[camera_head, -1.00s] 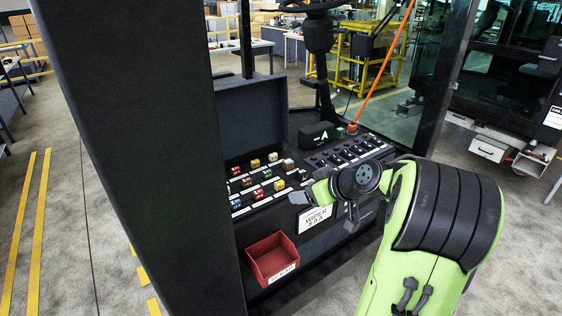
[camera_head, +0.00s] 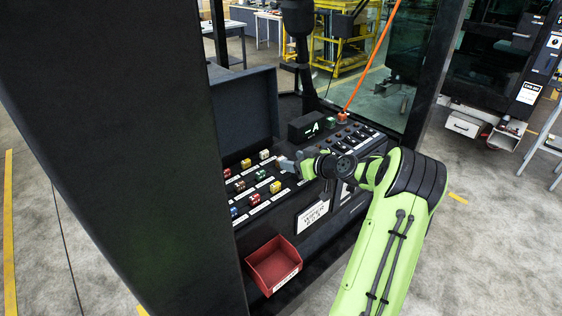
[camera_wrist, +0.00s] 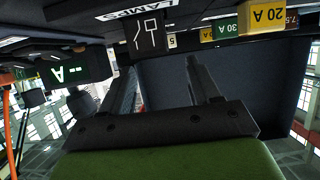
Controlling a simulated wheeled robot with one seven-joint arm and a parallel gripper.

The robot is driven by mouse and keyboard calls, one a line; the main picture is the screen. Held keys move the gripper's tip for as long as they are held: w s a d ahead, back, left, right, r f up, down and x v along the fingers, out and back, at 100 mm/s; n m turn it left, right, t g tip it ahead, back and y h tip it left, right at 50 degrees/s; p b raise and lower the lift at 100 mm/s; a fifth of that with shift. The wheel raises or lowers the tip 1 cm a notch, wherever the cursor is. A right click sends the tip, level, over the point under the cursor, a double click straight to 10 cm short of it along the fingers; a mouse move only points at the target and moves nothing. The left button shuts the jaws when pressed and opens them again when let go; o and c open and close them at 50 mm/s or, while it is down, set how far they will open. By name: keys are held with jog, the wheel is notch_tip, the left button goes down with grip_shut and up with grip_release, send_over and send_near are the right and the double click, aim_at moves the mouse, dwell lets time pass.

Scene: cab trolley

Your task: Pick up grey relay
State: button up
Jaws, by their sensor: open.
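The grey relay (camera_wrist: 150,34) shows in the wrist view as a dark block with a white circuit symbol on its face, below the LAMPS label. It sits in the panel row, next to the fuses. My gripper (camera_wrist: 160,64) is open, its two fingers spread and pointing towards the relay. The relay appears just beyond the fingertips; I cannot tell whether they touch or straddle it. In the head view my gripper (camera_head: 290,165) is low over the right end of the upper fuse row and covers much of that spot.
Several coloured fuses (camera_head: 240,185) fill the panel left of my gripper. A dark display box (camera_head: 306,127) stands behind it, with switches (camera_head: 350,138) to the right. A red bin (camera_head: 262,272) hangs at the front. A thick dark pillar (camera_head: 120,150) fills the left.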

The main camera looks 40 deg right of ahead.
jog(key=x, duration=0.2)
jog(key=p+x, duration=0.1)
jog(key=x, duration=0.2)
jog(key=shift+s+d+f, duration=0.1)
jog(key=shift+f, duration=0.2)
jog(key=shift+s, duration=0.15)
jog(key=shift+r, duration=0.1)
jog(key=shift+c, duration=1.2)
jog(key=c, duration=0.9)
